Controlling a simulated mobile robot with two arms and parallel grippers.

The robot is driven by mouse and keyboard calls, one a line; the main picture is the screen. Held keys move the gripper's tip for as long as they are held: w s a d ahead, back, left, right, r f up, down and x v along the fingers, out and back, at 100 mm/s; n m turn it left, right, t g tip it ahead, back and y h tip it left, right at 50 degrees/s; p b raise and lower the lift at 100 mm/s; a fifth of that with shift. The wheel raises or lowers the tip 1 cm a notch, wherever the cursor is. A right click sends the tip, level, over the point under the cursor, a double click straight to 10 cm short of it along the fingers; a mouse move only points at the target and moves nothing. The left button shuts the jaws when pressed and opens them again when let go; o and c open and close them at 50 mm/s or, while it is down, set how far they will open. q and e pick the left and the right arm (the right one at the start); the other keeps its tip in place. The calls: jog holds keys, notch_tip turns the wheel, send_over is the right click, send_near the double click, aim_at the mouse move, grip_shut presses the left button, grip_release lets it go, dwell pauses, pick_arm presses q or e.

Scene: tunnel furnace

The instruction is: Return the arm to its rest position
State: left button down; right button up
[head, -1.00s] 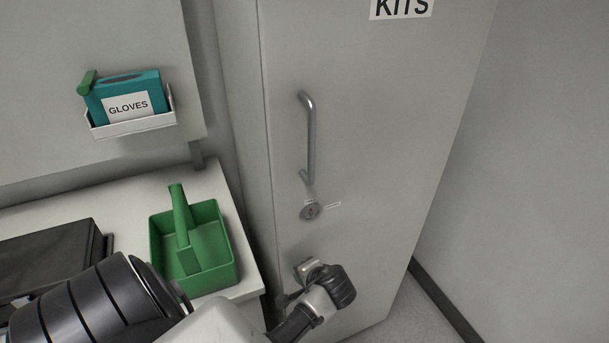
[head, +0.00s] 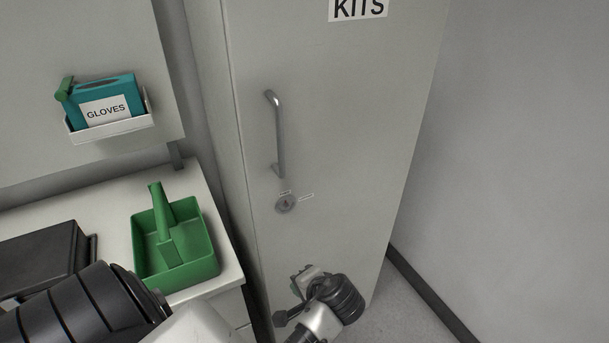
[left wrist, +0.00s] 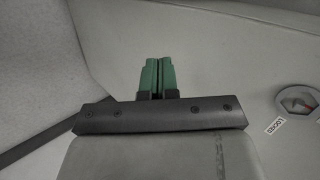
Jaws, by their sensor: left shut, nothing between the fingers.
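My left arm comes in from the lower left of the head view. My left gripper (head: 301,278) is low in front of the grey cabinet door, below and slightly right of the round lock. In the left wrist view its two green fingers (left wrist: 158,75) are together with nothing between them. The lock (head: 286,204) sits under the cabinet's vertical bar handle (head: 277,135). It also shows at the right edge of the left wrist view (left wrist: 298,101), apart from the fingers. My right gripper is not in view.
The tall cabinet (head: 345,120) marked KITS looks closed. A green caddy (head: 198,273) and a dark case (head: 40,255) stand on the white counter at left. A glove box (head: 104,100) hangs in a wall holder above. Bare floor (head: 385,310) lies right of the cabinet.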

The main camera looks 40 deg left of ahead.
pick_arm(q)
jog(key=shift+d, duration=0.1)
jog(key=s+d+f+m+h, duration=0.1)
jog(key=s+d+f+h, duration=0.15)
jog(key=f, duration=0.65)
jog(key=s+d+f+m+h, duration=0.2)
jog(key=s+f, duration=0.2)
jog(key=f, duration=0.5)
jog(key=s+d+f+m+h, duration=0.1)
jog(key=s+d+f+h, duration=0.15)
jog(key=f, duration=0.55)
jog(key=s+f+n, duration=0.1)
jog(key=s+f, duration=0.3)
jog(key=s, duration=0.3)
jog(key=s+f+n+h, duration=0.1)
jog(key=s+f, duration=0.3)
jog(key=s, duration=0.3)
jog(key=s+a+f+n+h, duration=0.1)
jog(key=s+f, duration=0.2)
jog(key=s, duration=0.4)
jog(key=shift+s+f+n+g, duration=0.3)
jog(key=shift+s+f, duration=0.05)
jog(key=shift+f, duration=0.05)
jog(key=shift+s+a, duration=0.1)
